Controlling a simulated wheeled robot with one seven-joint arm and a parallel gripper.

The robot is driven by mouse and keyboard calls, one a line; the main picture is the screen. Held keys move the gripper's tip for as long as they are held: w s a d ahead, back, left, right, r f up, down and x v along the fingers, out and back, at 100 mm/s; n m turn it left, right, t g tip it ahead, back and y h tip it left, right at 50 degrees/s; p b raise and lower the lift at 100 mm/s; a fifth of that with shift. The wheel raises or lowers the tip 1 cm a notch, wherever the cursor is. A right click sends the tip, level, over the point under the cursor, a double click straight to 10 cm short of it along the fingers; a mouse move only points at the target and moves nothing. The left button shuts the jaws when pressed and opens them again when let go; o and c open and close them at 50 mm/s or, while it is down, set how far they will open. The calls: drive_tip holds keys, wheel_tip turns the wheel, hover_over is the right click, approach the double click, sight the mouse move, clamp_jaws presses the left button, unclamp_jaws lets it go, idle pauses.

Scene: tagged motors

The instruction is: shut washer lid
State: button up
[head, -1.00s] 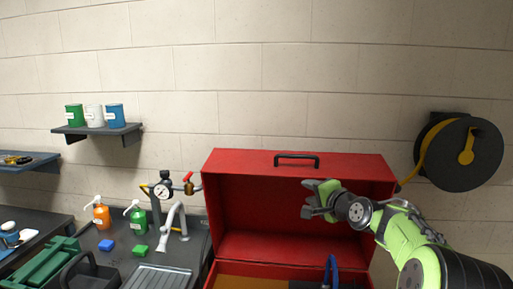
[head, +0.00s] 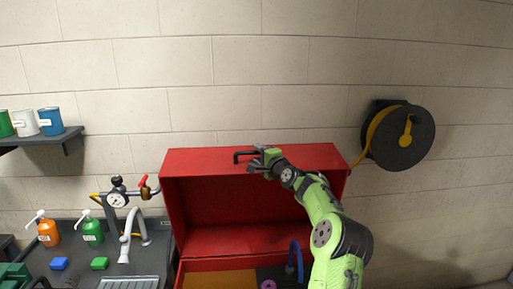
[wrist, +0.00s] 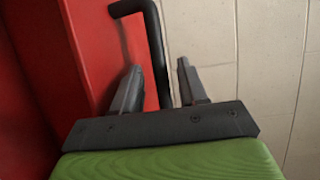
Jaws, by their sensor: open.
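The red washer has its lid (head: 310,158) standing open, and its hollow inside faces me. A black handle (head: 238,156) sits on the lid's top front edge. My gripper (head: 258,160) is at the handle, with its fingers open. In the wrist view, the black handle (wrist: 156,50) reaches down between the two open fingers (wrist: 155,85); whether either finger touches it I cannot tell. My gripper and arm hide part of the handle and the right side of the lid in the head view.
A yellow-and-black hose reel (head: 403,138) hangs on the wall at right. A blue hose (head: 295,258) rises from the washer basin. Left are a tap (head: 128,235), a gauge (head: 117,198), and orange (head: 47,232) and green (head: 92,231) bottles.

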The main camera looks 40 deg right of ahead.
drive_tip(key=shift+x, duration=0.95)
drive_tip(key=shift+a, duration=0.1)
drive_tip(key=shift+s, duration=0.1)
clamp_jaws()
